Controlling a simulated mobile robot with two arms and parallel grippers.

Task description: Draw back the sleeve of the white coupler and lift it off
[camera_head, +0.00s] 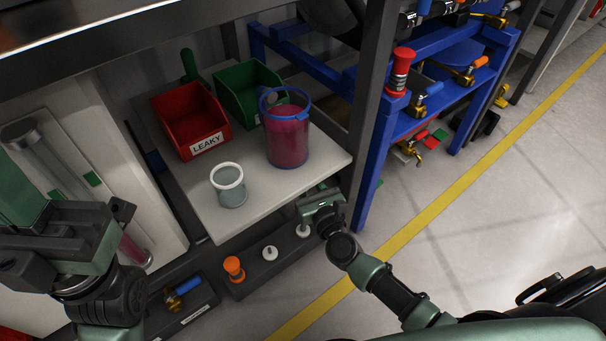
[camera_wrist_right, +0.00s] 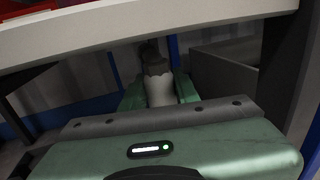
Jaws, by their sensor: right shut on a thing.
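My right gripper (camera_head: 314,212) is at the front right corner of the white shelf, over the dark manifold below it. In the right wrist view its green fingers (camera_wrist_right: 160,98) are shut on the white coupler (camera_wrist_right: 159,82), a pale upright body with a dark end. In the head view a white coupler (camera_head: 303,231) shows just under the gripper, partly hidden by it. A second white-topped fitting (camera_head: 270,252) and an orange one (camera_head: 233,267) stand to its left on the manifold. My left gripper (camera_head: 122,212) is at the far left, away from these; its jaw opening is unclear.
The white shelf (camera_head: 245,205) overhangs close above the manifold (camera_head: 255,281). On it stand a grey cup (camera_head: 229,190), a jug of red liquid (camera_head: 287,140), a red LEAKY bin (camera_head: 190,120) and a green bin (camera_head: 243,88). A blue rack (camera_head: 366,165) stands right of my right gripper.

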